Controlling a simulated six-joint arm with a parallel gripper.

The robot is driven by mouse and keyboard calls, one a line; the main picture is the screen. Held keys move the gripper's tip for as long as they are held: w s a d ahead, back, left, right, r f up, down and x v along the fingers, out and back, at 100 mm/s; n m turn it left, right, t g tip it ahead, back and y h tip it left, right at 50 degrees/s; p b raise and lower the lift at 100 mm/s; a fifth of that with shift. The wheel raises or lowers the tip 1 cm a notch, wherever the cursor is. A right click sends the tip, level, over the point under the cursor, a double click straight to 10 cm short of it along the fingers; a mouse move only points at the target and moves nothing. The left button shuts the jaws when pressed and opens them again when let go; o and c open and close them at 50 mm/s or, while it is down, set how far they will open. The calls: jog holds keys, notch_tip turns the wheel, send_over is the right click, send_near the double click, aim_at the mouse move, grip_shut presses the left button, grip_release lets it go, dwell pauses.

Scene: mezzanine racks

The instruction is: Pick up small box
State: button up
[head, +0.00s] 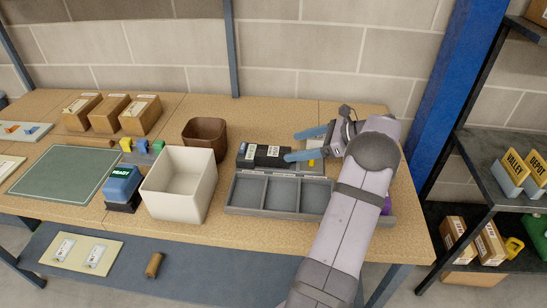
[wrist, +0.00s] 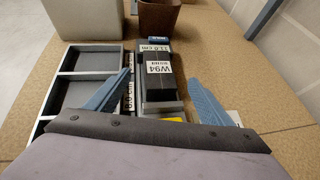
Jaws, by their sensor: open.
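My gripper (head: 291,146) is open, with its two blue fingers apart and pointing left in the head view. In the wrist view the open gripper (wrist: 159,76) has a dark box with a white W94 label (wrist: 157,82) between and beyond its fingers. Nothing is held. The same dark box (head: 266,158) lies on a grey holder behind the compartment tray in the head view. Three brown cardboard boxes (head: 140,115) stand at the back left, far from my gripper. Which of these is the small box is not marked.
A grey tray (head: 284,214) with empty compartments lies in front of the dark box. A white bin (head: 182,188) and a brown bin (head: 205,135) stand left of it. A blue-and-black READY device (head: 122,186) and a green mat (head: 62,172) are farther left. A blue post (head: 455,85) rises at right.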

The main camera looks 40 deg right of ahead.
aim_at(274, 151)
jog(key=shift+p+x, duration=0.6)
jog(key=shift+x, duration=1)
jog(key=shift+p+x, duration=0.7)
jog(key=shift+x, duration=1.45)
jog(key=shift+s, duration=0.15)
jog(key=c, duration=1.5)
jog(key=shift+o, duration=0.2)
